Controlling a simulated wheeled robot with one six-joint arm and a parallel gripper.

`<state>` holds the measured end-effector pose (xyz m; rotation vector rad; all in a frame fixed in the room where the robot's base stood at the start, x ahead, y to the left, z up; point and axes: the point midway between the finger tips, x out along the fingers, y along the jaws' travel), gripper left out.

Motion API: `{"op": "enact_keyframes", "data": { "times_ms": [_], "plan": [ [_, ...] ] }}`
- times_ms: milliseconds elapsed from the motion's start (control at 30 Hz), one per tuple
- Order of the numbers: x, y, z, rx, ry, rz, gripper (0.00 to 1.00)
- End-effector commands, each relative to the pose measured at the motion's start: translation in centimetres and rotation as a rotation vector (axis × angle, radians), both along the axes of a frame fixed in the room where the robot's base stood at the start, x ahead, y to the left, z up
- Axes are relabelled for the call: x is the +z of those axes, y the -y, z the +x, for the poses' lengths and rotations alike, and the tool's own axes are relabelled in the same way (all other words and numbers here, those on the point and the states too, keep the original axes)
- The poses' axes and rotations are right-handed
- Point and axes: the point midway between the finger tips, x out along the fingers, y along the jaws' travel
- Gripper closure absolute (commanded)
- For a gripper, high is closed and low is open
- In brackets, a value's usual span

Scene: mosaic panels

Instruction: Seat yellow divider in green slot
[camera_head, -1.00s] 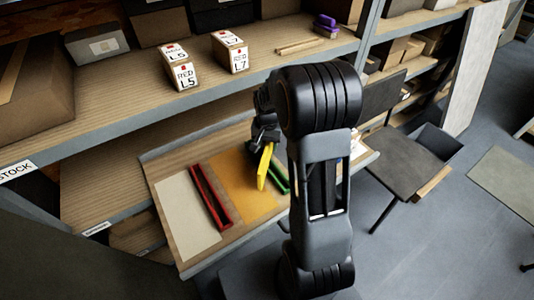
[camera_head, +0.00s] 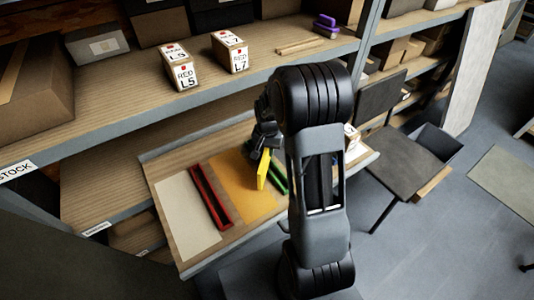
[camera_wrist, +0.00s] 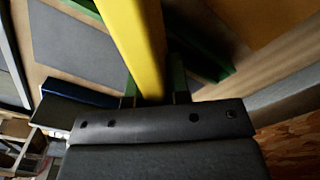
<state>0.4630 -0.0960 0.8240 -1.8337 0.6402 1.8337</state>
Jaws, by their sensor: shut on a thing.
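My gripper (camera_head: 264,142) is shut on the upper end of the yellow divider (camera_head: 263,168), which hangs tilted below it over the work board. The divider also shows in the wrist view (camera_wrist: 140,42), running up from between the fingers. The green slot (camera_head: 280,178) lies just right of the divider in the head view, partly hidden by my arm. Green edges show beside the divider in the wrist view (camera_wrist: 216,68). Whether the divider's lower edge touches anything cannot be told.
A red slot (camera_head: 211,198) lies on the board left of an orange panel (camera_head: 246,190), with a pale panel (camera_head: 186,212) farther left. A shelf (camera_head: 130,110) with labelled boxes stands behind the board. A dark chair (camera_head: 412,160) is at right.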

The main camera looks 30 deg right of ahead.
Motion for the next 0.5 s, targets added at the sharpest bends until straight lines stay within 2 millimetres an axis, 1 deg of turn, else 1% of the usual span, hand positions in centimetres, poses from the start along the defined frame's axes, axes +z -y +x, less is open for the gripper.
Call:
{"op": "enact_keyframes", "data": {
  "times_ms": [67,367,500],
  "plan": [
    [0.01,0.0,0.0,0.0,0.0,0.0,1.0],
    [0.05,0.01,0.02,0.0,0.001,-0.001,1.0],
    [0.38,0.01,0.04,0.0,0.001,0.0,1.0]
  ]
}}
